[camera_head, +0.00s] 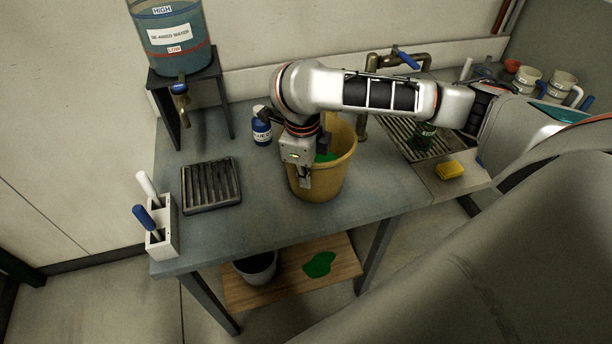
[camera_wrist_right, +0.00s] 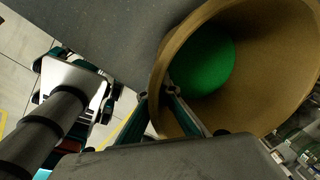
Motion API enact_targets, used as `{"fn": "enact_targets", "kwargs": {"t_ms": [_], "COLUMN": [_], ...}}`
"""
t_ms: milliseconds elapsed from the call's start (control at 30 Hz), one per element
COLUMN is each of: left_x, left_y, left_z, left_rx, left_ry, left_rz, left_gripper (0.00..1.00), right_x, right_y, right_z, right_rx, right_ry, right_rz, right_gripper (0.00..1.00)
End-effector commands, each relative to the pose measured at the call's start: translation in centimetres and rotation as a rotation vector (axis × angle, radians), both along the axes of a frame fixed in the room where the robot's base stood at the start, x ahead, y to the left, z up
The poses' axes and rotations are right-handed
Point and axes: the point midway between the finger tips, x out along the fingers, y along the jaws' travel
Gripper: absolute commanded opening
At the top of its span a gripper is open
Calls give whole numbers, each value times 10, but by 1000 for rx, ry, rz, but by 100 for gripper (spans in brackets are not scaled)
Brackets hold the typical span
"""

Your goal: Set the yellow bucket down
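The yellow bucket (camera_head: 338,180) is upright over the front middle of the grey table, with green contents showing inside. From the head view I cannot tell whether its bottom touches the tabletop. My right gripper (camera_head: 305,180) is at the bucket's near left side, and its arm hides part of the rim. In the right wrist view the bucket (camera_wrist_right: 265,75) fills the upper right. There the fingers of my right gripper (camera_wrist_right: 158,97) sit on either side of the rim, shut on it. My left gripper is not seen in the head view.
A black ribbed tray (camera_head: 211,186) and a white holder (camera_head: 162,235) with two handles are left of the bucket. A blue-labelled bottle (camera_head: 261,130) stands behind it. A sink grate and yellow sponge (camera_head: 450,170) are right. Below, a shelf (camera_head: 290,288) has a dark bucket and green puddle.

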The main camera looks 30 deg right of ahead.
Motion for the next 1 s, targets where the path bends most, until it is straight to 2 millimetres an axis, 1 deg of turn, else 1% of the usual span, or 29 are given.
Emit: {"fn": "enact_targets", "kwargs": {"t_ms": [167, 233, 267, 567, 667, 767, 833, 1000], "left_x": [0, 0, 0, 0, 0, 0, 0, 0], "left_y": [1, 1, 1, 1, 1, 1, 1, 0], "left_z": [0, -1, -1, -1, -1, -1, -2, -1], "left_rx": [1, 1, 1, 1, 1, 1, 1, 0], "left_ry": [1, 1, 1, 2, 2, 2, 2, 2], "left_rz": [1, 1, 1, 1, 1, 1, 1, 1], "left_gripper": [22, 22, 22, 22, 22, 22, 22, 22], "right_x": [1, 0, 0, 0, 0, 1, 0, -2], "right_y": [0, 0, 0, 0, 0, 0, 1, 3], "right_z": [-1, -2, -2, -2, 1, 9, 18, 47], "right_rx": [0, 0, 0, 0, -1, 0, -1, -1], "right_ry": [-3, 0, 0, 0, -1, -4, -5, -6], "right_rz": [-1, -1, -1, -1, 0, 0, 0, 1], "right_gripper": [0, 15, 21, 21, 21, 21, 21, 21]}}
